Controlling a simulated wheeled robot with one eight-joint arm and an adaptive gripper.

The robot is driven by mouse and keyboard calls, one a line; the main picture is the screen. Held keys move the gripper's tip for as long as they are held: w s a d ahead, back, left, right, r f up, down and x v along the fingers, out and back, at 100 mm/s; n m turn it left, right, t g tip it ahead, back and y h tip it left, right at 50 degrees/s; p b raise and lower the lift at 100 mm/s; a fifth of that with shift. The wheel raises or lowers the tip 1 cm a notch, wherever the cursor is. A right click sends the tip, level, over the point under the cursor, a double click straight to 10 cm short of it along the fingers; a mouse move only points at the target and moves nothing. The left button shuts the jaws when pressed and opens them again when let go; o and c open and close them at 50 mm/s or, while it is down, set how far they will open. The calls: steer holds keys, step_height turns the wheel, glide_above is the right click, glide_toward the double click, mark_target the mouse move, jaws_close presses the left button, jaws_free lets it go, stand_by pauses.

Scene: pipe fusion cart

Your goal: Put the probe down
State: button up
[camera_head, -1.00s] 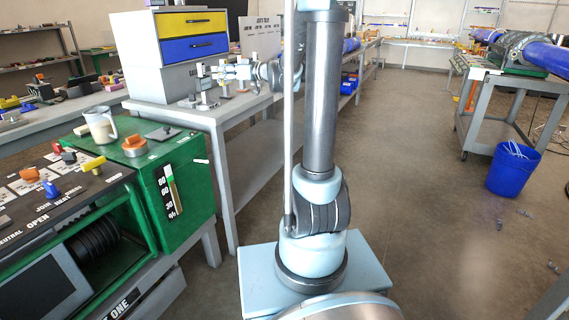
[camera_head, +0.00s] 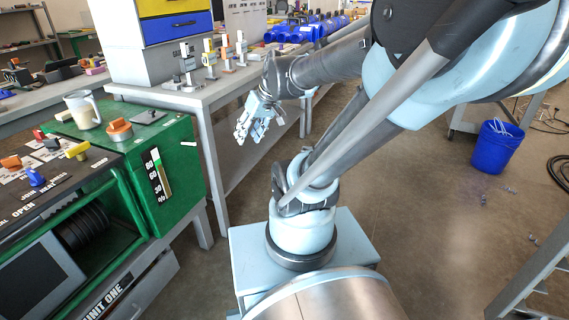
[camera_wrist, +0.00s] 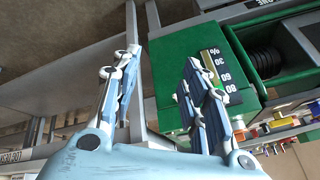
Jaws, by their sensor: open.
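My gripper (camera_head: 249,136) hangs in the free space just right of the grey table (camera_head: 205,99), below the level of its top, with its fingers pointing down. In the wrist view, its two fingers (camera_wrist: 160,75) stand wide apart with nothing between them. I cannot tell which of these is the probe. My gripper is apart from them all.
A green cabinet (camera_head: 180,185) with a percent scale stands left of my gripper, bearing a measuring jug (camera_head: 82,110) and an orange-topped knob (camera_head: 118,130). A drawer unit (camera_head: 178,27) stands on the table. A blue bucket (camera_head: 497,147) is on the floor at right.

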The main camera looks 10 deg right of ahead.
steer(key=s+d+f+m+g+h, duration=0.1)
steer(key=s+d+f+m+h, duration=0.2)
steer(key=s+d+f, duration=0.3)
steer(key=s+d+h, duration=0.1)
steer(key=s+d, duration=0.1)
steer(key=s, duration=0.2)
steer(key=shift+d+f+m, duration=0.35)
steer(key=shift+f+m, duration=0.05)
steer(key=shift+w+d+f+g, duration=0.2)
steer(key=shift+w+d+g, duration=0.1)
steer(key=shift+w, duration=0.2)
steer(key=shift+o, duration=0.5)
